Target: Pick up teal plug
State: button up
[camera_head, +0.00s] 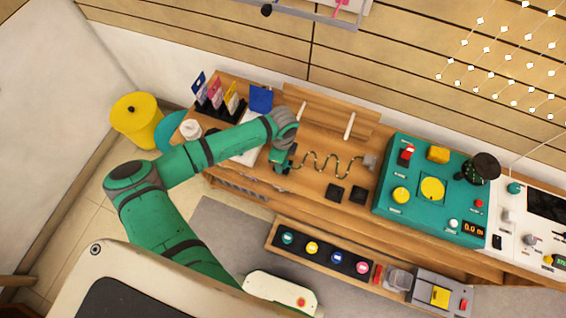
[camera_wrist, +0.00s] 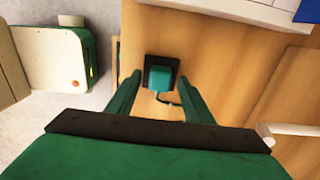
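The teal plug (camera_wrist: 160,78) shows in the wrist view as a small teal block on a black square plate (camera_wrist: 152,62), with a dark cable leaving its near side. My gripper (camera_wrist: 159,86) is open, with one green finger to the left of the plug and one to the right. Gaps show on both sides, so the fingers are not closed on it. In the head view my gripper (camera_head: 282,160) is over the wooden bench, at the left end of a wavy cable (camera_head: 325,163). My gripper and arm largely hide the plug there.
A teal control panel (camera_head: 420,185) stands to the right. A card rack (camera_head: 216,105) is at the left. A drawer with coloured discs (camera_head: 318,252) sits in front.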

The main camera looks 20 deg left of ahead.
jog(key=c, duration=0.9)
jog(key=shift+c, duration=0.2)
jog(key=shift+r, duration=0.1)
jog(key=shift+r, duration=0.5)
notch_tip(320, 180, up, 2)
jog(key=shift+s+r, duration=0.1)
jog(key=shift+r, duration=0.05)
jog(key=s+r, duration=1.1)
jog(key=s, duration=0.1)
jog(key=shift+s+d, duration=0.3)
jog(key=shift+d, duration=0.1)
